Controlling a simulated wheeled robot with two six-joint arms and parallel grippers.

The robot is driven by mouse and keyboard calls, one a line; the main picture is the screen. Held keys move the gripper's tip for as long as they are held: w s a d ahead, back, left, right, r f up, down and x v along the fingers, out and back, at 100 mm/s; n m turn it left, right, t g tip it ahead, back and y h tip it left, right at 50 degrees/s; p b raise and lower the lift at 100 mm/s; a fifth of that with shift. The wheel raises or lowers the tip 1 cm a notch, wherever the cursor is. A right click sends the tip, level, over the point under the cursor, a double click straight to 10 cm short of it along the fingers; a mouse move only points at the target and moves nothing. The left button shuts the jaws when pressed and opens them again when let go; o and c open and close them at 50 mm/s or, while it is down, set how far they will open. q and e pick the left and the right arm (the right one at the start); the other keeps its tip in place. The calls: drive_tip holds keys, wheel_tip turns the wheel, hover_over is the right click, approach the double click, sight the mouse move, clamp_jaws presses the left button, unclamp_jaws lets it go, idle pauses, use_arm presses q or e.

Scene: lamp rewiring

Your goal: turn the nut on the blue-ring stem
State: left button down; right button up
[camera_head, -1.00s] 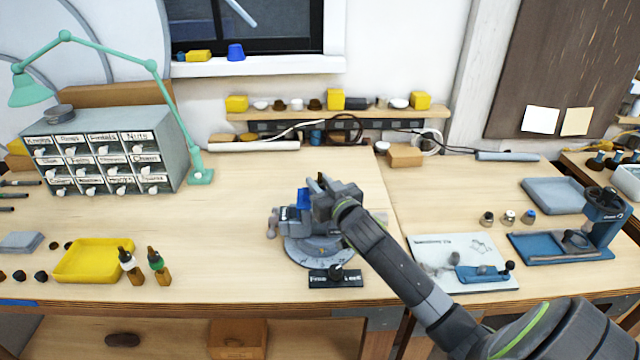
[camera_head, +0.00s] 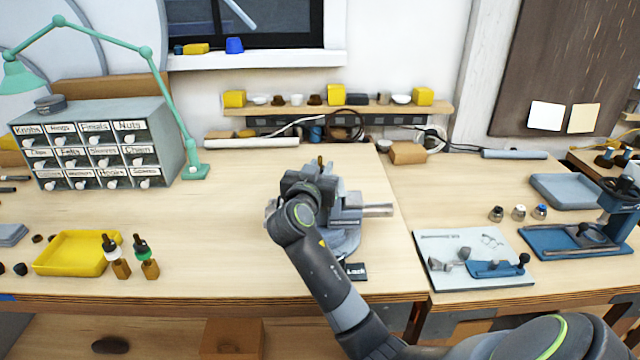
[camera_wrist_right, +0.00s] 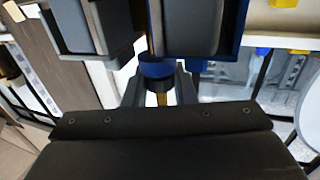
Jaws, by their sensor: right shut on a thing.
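The vise (camera_head: 345,215) stands on the bench, mostly hidden behind my right arm in the head view. My right gripper (camera_head: 319,170) is over the top of the vise. In the wrist view, two dark jaw blocks with blue edges (camera_wrist_right: 190,30) fill the top. A brass-coloured stem (camera_wrist_right: 163,99) with a dark band shows between my gripper fingers (camera_wrist_right: 160,92), with a blue ring-like part (camera_wrist_right: 157,70) just above it. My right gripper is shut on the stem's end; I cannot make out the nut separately. My left gripper is not in view.
A plate reading "Lock" (camera_head: 356,271) lies at the vise's front. A yellow tray (camera_head: 70,254) and two dropper bottles (camera_head: 147,262) stand at left. A white board with blue tool (camera_head: 455,245) and a blue stand (camera_head: 570,243) are at right.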

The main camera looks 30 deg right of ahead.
drive_tip(key=m+g+h+b, duration=0.1)
drive_tip(key=g+b, duration=0.1)
drive_tip(key=m+g+h+b, duration=0.1)
drive_tip(key=m+g+b, duration=0.1)
drive_tip(key=shift+w+f+h, duration=0.1)
drive_tip(key=shift+f+h, duration=0.05)
drive_tip(key=shift+h, duration=0.25)
drive_tip(key=shift+m+g+h+b, duration=0.4)
drive_tip(key=shift+m+g+b, duration=0.4)
drive_tip(key=shift+g+b, duration=0.25)
drive_tip(key=shift+r+m+g, duration=0.25)
drive_tip(key=shift+m+g, duration=0.05)
drive_tip(key=shift+g, duration=0.05)
drive_tip(key=shift+r, duration=0.1)
drive_tip(key=o, duration=1)
